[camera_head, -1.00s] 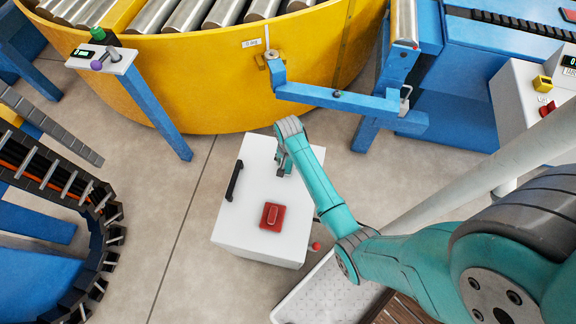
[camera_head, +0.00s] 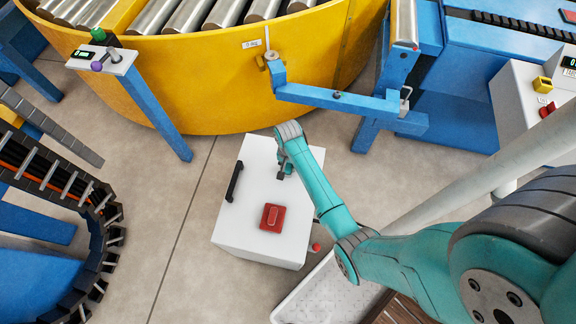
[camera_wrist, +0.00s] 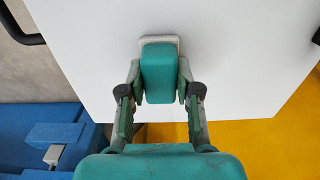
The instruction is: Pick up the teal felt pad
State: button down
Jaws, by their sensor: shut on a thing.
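The teal felt pad (camera_wrist: 158,70) is a rounded teal block with a pale grey edge at its far end, in the upper middle of the wrist view. My gripper (camera_wrist: 159,92) is shut on it, one finger on each side. In the head view my gripper (camera_head: 284,168) is low over the far part of the white cabinet top (camera_head: 240,215). The pad cannot be made out there. I cannot tell whether the pad touches the cabinet top.
A red block (camera_head: 271,217) and a black handle (camera_head: 234,182) are on the cabinet. A blue bracket arm (camera_head: 340,97) and yellow round conveyor (camera_head: 215,80) stand beyond it. A white tray (camera_head: 325,295) is in front.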

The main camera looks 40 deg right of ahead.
notch_tip(320, 180, up, 10)
jog(key=shift+f, duration=0.1)
jog(key=c, duration=1.4)
grip_release()
jog(key=c, duration=0.4)
jog(key=w+a+n, duration=0.2)
jog(key=a+n, duration=0.1)
jog(key=a, duration=0.2)
jog(key=w+a+n, duration=0.2)
jog(key=a+n, duration=0.2)
jog(key=a, duration=0.1)
jog(key=w+a+n, duration=0.2)
jog(key=a+n, duration=0.2)
jog(key=shift+w+a+r, duration=0.1)
jog(key=shift+a+r, duration=0.1)
jog(key=shift+a, duration=0.2)
